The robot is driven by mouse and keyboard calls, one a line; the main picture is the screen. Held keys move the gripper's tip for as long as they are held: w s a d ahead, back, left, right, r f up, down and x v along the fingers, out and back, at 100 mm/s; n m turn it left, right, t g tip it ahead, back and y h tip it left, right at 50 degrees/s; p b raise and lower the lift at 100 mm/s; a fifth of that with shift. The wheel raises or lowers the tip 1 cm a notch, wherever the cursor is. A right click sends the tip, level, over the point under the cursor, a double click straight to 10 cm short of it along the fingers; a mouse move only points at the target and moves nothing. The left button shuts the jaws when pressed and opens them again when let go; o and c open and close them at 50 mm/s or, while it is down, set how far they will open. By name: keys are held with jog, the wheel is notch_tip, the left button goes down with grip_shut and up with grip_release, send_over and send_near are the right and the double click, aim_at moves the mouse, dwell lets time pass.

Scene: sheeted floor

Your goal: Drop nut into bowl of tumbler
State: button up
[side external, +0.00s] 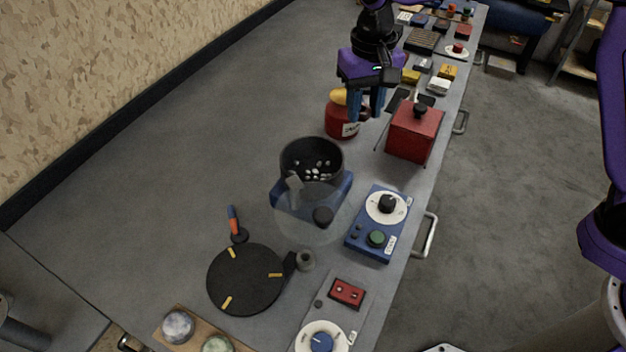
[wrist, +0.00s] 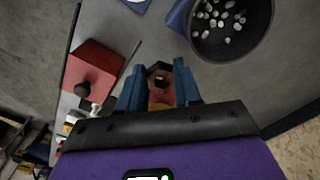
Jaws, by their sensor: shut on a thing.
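The tumbler has a blue base (side external: 347,186) and a dark round bowl (side external: 284,162) with several pale stones in it. The bowl also shows at the upper right of the wrist view (wrist: 259,52). A clear cover (side external: 310,228) with a dark knob is in front of the bowl in the side view. My gripper (side external: 366,112) is beyond the bowl and to its right, above the table and near a red jar. In the wrist view, my gripper (wrist: 157,80) is shut on a dark hexagonal nut (wrist: 158,68). The nut is not clear in the side view.
The red jar (side external: 338,122) with a yellow top stands just left of my gripper. A red box (side external: 415,135) with a black knob stands to the right. A blue control box (side external: 372,230) and black turntable (side external: 244,285) are nearer the camera. The table's left is clear.

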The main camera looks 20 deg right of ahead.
jog(key=s+a, duration=0.3)
jog(key=a, duration=0.5)
jog(key=shift+w+a+f, duration=0.1)
jog(key=shift+f, duration=1.15)
jog(key=shift+w+a+f, duration=0.1)
jog(key=shift+f, duration=1.15)
jog(key=o, duration=1.1)
jog(key=shift+o, duration=0.2)
notch_tip(320, 180, up, 18)
jog(key=shift+f, duration=0.25)
jog(key=shift+s, duration=0.1)
jog(key=s+d+f+n, duration=0.4)
jog(key=s+d, duration=0.5)
jog(key=d, duration=0.1)
jog(key=s+d+f+n, duration=0.3)
jog(key=s+d+n, duration=0.1)
jog(key=s+d, duration=0.5)
jog(key=s+d+f+n, duration=0.4)
jog(key=s+d, duration=0.6)
jog(key=d, duration=0.2)
jog(key=shift+d+f+n, duration=0.3)
jog(key=shift+d, duration=0.1)
